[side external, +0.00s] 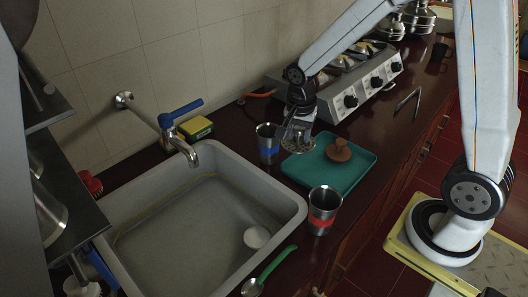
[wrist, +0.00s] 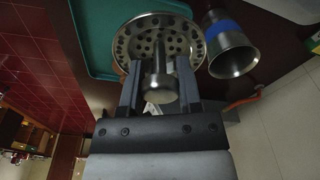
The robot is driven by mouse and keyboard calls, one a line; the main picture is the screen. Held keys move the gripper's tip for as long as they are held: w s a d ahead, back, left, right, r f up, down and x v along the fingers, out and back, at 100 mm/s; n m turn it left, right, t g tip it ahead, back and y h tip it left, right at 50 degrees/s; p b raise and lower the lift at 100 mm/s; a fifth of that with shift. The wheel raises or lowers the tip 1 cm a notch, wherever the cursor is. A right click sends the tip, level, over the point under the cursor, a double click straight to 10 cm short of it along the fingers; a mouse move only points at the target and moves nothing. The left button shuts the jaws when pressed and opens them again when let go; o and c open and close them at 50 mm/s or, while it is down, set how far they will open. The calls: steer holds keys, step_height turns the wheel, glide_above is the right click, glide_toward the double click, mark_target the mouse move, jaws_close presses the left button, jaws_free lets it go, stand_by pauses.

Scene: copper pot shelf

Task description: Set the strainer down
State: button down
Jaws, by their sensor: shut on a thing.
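The strainer (wrist: 127,45) is a round metal disc full of holes with a short upright metal knob. My gripper (wrist: 161,82) is shut on that knob, with a finger on each side. In the side view the gripper (side external: 299,132) points down and the strainer (side external: 290,147) is partly hidden under it. The strainer is at the back-left corner of the teal tray (side external: 347,180), beside the blue-banded metal cup (side external: 267,144). In the wrist view the disc overlaps the tray edge (wrist: 92,40), and the cup (wrist: 232,55) is just right of it. I cannot tell whether the strainer touches anything below.
A brown knobbed object (side external: 339,152) is on the tray. A red-banded metal cup (side external: 322,213) stands in front of it. The sink (side external: 165,230) is to the left, a green-handled spoon (side external: 270,268) at its front edge. A stove (side external: 350,85) stands behind.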

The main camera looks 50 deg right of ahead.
glide_above(319, 174)
steer(key=shift+s+a+f, duration=0.1)
steer(key=shift+a+f, duration=0.1)
steer(key=shift+f, duration=1.1)
steer(key=shift+a+f, duration=0.15)
steer(key=shift+f, duration=1.1)
steer(key=shift+f, duration=0.1)
steer(key=shift+f, duration=2.1)
steer(key=shift+f, duration=1.8)
steer(key=shift+f, duration=0.15)
